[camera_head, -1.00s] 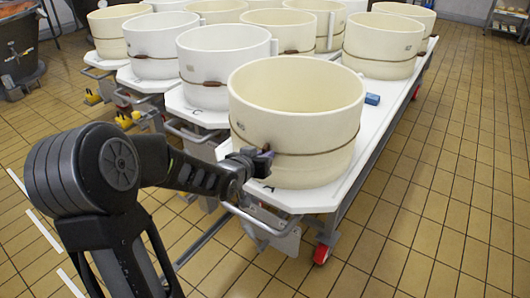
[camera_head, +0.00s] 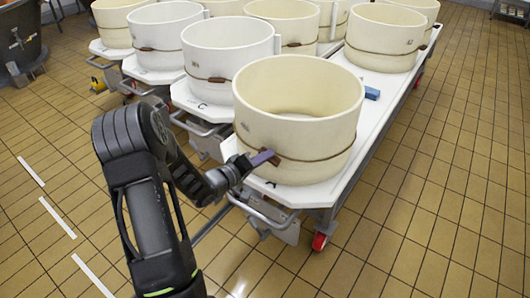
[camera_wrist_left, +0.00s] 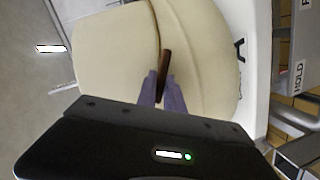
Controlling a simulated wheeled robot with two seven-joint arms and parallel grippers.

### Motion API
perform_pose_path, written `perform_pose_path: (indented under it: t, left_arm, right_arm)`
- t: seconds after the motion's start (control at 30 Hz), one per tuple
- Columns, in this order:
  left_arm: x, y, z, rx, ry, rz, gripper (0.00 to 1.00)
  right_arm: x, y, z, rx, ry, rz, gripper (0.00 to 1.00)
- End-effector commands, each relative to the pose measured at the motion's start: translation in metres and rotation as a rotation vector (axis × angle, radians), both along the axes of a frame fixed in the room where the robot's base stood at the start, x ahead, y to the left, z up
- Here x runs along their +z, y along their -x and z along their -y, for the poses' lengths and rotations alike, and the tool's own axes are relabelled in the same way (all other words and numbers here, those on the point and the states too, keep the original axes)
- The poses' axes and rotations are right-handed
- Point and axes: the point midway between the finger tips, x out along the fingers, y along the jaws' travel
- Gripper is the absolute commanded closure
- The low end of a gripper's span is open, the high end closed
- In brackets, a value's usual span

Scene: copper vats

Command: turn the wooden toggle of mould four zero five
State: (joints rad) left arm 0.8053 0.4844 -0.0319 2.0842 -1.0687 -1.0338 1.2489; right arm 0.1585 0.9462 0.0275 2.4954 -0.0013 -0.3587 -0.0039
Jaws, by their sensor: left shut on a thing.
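The nearest cream mould (camera_head: 292,131) stands upright on the front corner of the white table, with a brown cord around its lower wall. A wooden toggle (camera_head: 277,161) sits on the cord at the mould's left side. My left gripper (camera_head: 267,157) reaches in from the left and meets the mould wall there. In the left wrist view the brown toggle (camera_wrist_left: 165,62) stands between the two purple-grey fingers (camera_wrist_left: 161,88), which are shut on it. The mould wall (camera_wrist_left: 205,60) fills the space behind. No mould number is readable. My right gripper is not in view.
Several similar moulds (camera_head: 232,62) stand behind on white wheeled tables. The near white table (camera_head: 350,160) carries a blue block (camera_head: 372,93). A metal rail (camera_head: 262,214) and red caster (camera_head: 320,242) are below. Tiled floor to the right is clear.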

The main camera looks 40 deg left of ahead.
Motion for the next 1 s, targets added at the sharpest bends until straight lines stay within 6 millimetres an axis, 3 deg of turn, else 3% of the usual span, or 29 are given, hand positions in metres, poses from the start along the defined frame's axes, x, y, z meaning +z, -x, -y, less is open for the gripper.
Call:
perform_pose_path:
  t: [0.5, 1.0]
  left_arm:
    - [-0.0063, 0.0004, -0.0030, 0.003, 0.413, 0.098, 1.00]
    - [-0.0069, 0.0001, -0.0034, 0.005, 0.519, 0.123, 1.00]
  right_arm:
    - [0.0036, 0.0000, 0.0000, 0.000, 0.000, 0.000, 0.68]
    - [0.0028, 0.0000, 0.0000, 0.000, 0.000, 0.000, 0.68]
